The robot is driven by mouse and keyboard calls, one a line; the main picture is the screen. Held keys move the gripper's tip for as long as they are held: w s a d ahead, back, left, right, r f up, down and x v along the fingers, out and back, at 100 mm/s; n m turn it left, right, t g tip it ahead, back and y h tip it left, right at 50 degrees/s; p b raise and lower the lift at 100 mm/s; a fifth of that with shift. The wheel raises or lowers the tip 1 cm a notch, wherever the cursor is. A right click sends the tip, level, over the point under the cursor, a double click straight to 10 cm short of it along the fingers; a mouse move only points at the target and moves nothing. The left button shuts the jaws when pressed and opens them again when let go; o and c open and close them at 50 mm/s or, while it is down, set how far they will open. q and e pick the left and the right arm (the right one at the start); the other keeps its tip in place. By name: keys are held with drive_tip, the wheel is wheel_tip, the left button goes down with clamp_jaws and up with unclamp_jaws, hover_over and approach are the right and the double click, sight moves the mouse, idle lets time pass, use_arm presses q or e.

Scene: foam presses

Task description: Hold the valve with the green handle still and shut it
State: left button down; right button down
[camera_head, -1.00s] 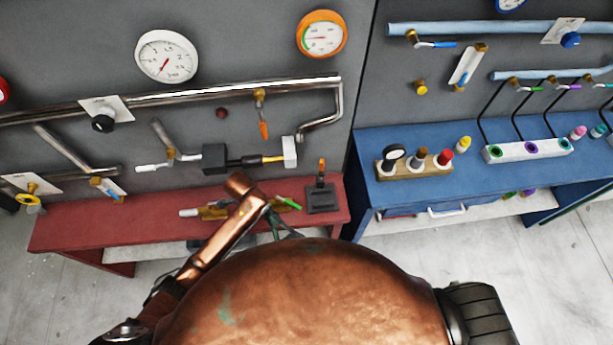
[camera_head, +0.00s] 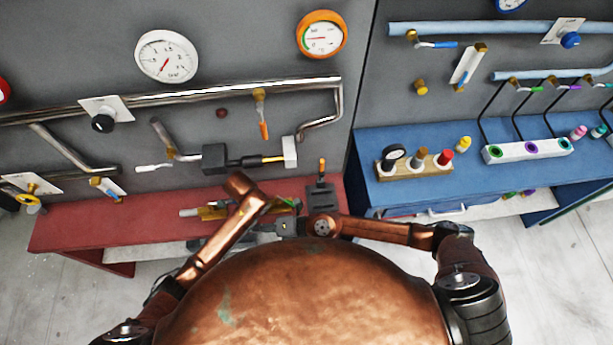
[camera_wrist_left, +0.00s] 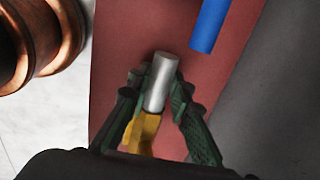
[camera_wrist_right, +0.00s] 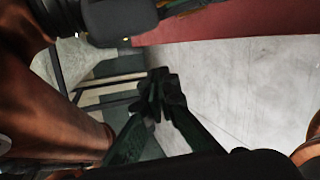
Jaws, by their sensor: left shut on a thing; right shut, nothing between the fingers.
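The valve (camera_head: 214,212) has a brass body, a silver pipe end and a green handle (camera_head: 287,202). It is at the red bench, partly behind my left forearm in the head view. In the left wrist view, my left gripper (camera_wrist_left: 158,112) is shut on the valve's brass body (camera_wrist_left: 147,131), with the silver end (camera_wrist_left: 160,82) sticking out between the fingers. The green handle is not clear there. My right gripper (camera_wrist_right: 160,88) is shut and empty, below the bench front in the right wrist view. In the head view its fingertips are hard to make out.
The red bench (camera_head: 75,225) stands against a grey wall with pipes and gauges. A dark block with an orange-tipped lever (camera_head: 321,195) stands at its right end. A blue bench (camera_head: 400,195) with bottles is to the right. Floor shows between the benches.

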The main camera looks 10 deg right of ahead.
drive_tip(key=w+d+r+n+g+h, duration=0.1)
drive_tip(key=w+d+r+n+h, duration=0.2)
drive_tip(key=w+d+n, duration=0.3)
drive_tip(key=w+d+r+n+g+h, duration=0.2)
drive_tip(key=w+d+n+h, duration=0.4)
drive_tip(key=d+n, duration=0.8)
drive_tip(key=shift+w+d+r+g, duration=0.15)
drive_tip(key=shift+w+r+g, duration=0.15)
drive_tip(key=shift+w+r, duration=0.15)
drive_tip(key=shift+f, duration=0.1)
